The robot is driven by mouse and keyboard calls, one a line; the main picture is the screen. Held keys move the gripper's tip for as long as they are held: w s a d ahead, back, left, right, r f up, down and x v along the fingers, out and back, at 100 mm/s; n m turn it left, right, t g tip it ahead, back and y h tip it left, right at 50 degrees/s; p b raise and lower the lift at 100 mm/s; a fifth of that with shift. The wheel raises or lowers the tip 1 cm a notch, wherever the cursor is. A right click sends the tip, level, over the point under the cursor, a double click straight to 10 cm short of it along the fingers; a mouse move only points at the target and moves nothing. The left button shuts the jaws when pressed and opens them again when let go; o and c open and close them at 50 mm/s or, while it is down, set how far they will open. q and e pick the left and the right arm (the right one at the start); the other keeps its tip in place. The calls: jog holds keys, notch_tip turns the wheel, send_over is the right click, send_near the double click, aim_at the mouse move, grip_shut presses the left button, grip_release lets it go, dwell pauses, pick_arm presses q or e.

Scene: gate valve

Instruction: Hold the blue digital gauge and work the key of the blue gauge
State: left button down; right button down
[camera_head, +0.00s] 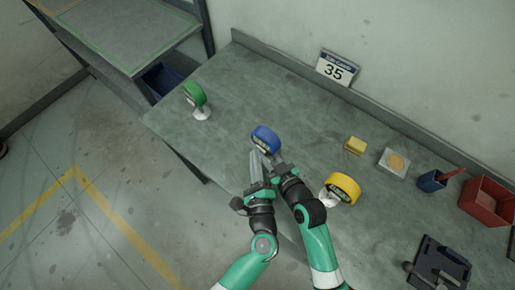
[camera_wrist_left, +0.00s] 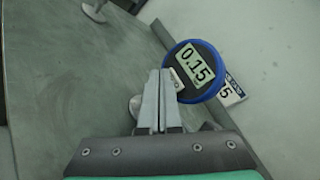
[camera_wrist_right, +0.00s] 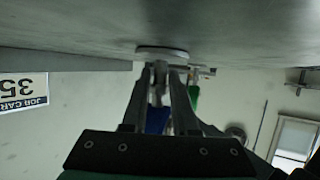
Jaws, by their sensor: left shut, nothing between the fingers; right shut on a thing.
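The blue digital gauge (camera_head: 265,139) stands on the workbench in the head view. In the left wrist view its round face (camera_wrist_left: 197,68) reads 0.15, with a pale key strip at its lower left. My left gripper (camera_head: 255,154) is shut and empty; in the left wrist view its fingertips (camera_wrist_left: 160,74) are at the key strip and hide part of it. I cannot tell if they touch. My right gripper (camera_head: 276,161) is shut on the gauge's stem; the right wrist view shows its fingertips (camera_wrist_right: 160,70) close to the round base (camera_wrist_right: 161,52).
A green gauge (camera_head: 194,94) stands at the left and a yellow gauge (camera_head: 343,186) at the right. A yellow block (camera_head: 355,145), a blue cup (camera_head: 432,181) and a red bin (camera_head: 488,201) are further right. A job card (camera_head: 336,68) stands at the back wall.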

pick_arm(q)
jog(key=shift+d+r, duration=0.2)
jog(key=shift+d, duration=0.05)
pick_arm(e)
jog(key=shift+s+a+f, duration=0.1)
jog(key=shift+s+a, duration=0.25)
jog(key=shift+a, duration=0.2)
pick_arm(q)
jog(key=shift+s+a+r, duration=0.2)
jog(key=shift+s+a, duration=0.1)
jog(key=shift+s, duration=0.25)
jog(key=shift+s+a, duration=0.1)
jog(key=shift+a, duration=0.05)
pick_arm(e)
jog(key=shift+w+d, duration=0.1)
pick_arm(q)
jog(key=shift+a+f, duration=0.1)
jog(key=shift+f, duration=0.05)
jog(key=shift+s+a, duration=0.15)
jog(key=shift+s, duration=0.05)
jog(key=shift+s+a, duration=1.55)
jog(key=shift+s, duration=0.25)
pick_arm(e)
jog(key=shift+d, duration=0.1)
pick_arm(q)
jog(key=shift+w, duration=0.1)
pick_arm(e)
jog(key=shift+f, duration=0.1)
